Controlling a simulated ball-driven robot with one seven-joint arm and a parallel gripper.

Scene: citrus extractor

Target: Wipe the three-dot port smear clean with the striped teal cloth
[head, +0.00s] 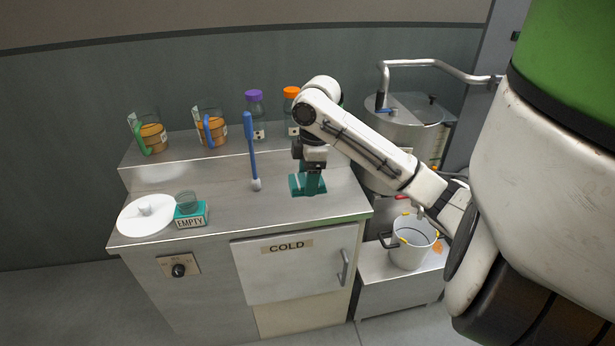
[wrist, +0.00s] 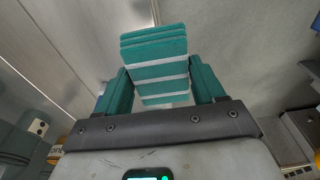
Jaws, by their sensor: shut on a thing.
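My gripper (head: 311,182) points down at the right part of the steel counter in the head view. It is shut on the striped teal cloth (head: 296,186), which is at or just above the counter top; I cannot tell whether it touches. In the wrist view the cloth (wrist: 155,66), folded, with teal and pale stripes, sits between the two teal fingers of my gripper (wrist: 160,88). Grey metal surface lies beyond it. I cannot make out the three-dot port or any smear in either view.
A blue-handled brush (head: 251,150) stands left of my gripper. A white lidded dish (head: 146,214) and a teal EMPTY box (head: 190,217) sit at the counter's left. Mugs and capped bottles (head: 254,113) line the back shelf. A steel tank (head: 403,125) and pot (head: 412,245) stand right.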

